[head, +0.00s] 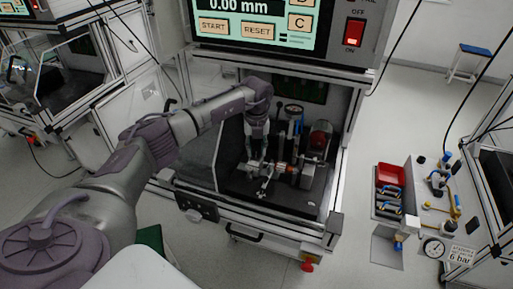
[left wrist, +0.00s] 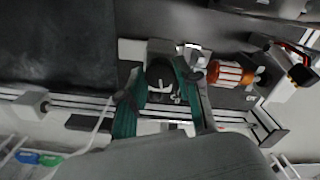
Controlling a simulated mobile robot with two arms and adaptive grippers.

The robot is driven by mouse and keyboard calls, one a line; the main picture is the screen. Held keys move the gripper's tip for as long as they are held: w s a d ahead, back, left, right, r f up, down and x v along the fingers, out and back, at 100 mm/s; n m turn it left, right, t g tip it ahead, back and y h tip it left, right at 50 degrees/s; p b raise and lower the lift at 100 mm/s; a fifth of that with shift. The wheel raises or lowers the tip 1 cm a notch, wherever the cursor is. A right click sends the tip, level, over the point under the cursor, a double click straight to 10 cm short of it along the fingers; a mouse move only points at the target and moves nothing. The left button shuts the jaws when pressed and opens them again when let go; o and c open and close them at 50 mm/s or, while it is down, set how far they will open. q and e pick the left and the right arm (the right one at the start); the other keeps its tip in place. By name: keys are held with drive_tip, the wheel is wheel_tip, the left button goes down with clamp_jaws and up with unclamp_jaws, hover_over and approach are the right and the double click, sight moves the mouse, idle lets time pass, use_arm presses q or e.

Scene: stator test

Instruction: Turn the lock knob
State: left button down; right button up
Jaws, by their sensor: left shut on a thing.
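My left arm reaches into the test cabinet in the head view, and its gripper (head: 257,163) is low over the fixture there. In the left wrist view the two green-padded fingers of the gripper (left wrist: 160,95) stand on either side of a round black lock knob (left wrist: 160,72) with a white mark. The gripper is shut on this knob. In the head view the knob cannot be made out behind the gripper. An orange-and-white stator (left wrist: 231,73) lies in the fixture to the right of the knob; it also shows in the head view (head: 283,167). My right gripper is not in view.
The tester's display (head: 258,25) and red switch (head: 354,32) are above the cabinet opening. A dark side panel (head: 200,158) is left of the gripper.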

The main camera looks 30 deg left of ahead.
sight(257, 151)
use_arm(q)
drive_tip(key=n+p, duration=0.1)
drive_tip(key=n, duration=0.4)
drive_tip(key=shift+r+n, duration=0.1)
drive_tip(key=shift+n, duration=0.3)
idle(0.4)
drive_tip(key=c, duration=0.8)
unclamp_jaws()
wheel_tip(257, 151, up, 12)
